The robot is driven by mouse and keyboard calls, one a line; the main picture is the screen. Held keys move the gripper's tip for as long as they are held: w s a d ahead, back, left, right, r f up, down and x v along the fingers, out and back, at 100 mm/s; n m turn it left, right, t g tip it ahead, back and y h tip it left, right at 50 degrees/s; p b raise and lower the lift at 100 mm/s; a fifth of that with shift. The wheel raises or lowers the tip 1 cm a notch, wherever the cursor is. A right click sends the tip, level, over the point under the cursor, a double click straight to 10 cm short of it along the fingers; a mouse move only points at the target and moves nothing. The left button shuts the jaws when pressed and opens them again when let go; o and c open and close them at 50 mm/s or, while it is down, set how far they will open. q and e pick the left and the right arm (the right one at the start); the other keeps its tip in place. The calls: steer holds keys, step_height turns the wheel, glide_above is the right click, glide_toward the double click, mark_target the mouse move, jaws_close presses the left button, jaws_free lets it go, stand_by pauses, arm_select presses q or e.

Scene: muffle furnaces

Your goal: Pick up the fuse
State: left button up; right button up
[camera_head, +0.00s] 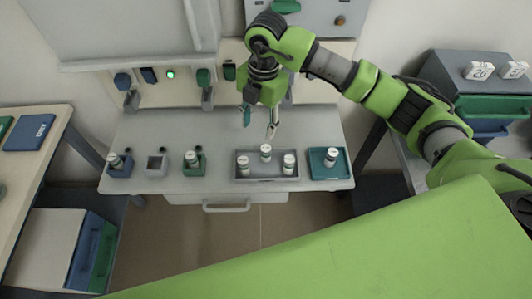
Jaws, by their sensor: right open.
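Several small fuse-like cylinders with pale labels stand on the grey bench. Three stand in a grey tray (266,179): a left one (243,164), a rear middle one (265,152) and a right one (289,163). Another cylinder (331,156) stands in a teal tray (344,172) at the right. One (115,161) is in a blue holder at the left, and one (192,158) is in a green holder. My right gripper (259,124) is open and empty, pointing down just behind and above the rear middle cylinder. My left gripper is out of view.
A grey holder (156,166) with an empty-looking socket stands between the blue and green ones. Behind the bench (160,125) is a panel with switches and a lit green lamp (171,74). A drawer handle (226,207) juts out in front. Side tables stand left and right.

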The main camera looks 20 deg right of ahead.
mark_target(266, 148)
steer(key=shift+m+h, duration=0.3)
steer(key=shift+h, duration=0.2)
steer(key=f, duration=0.2)
steer(key=d+f, duration=0.1)
steer(key=f, duration=0.2)
steer(key=d+f+p, duration=0.1)
steer(key=f, duration=0.2)
steer(key=shift+w+d, duration=0.15)
steer(key=shift+w, duration=0.05)
steer(key=f, duration=0.1)
steer(key=f+p, duration=0.1)
steer(key=f, duration=0.2)
steer(key=shift+s+a+f+p, duration=0.2)
steer(key=shift+s+f+p, duration=0.1)
steer(key=shift+s+f, duration=0.1)
steer(key=shift+f, duration=0.3)
jaws_close()
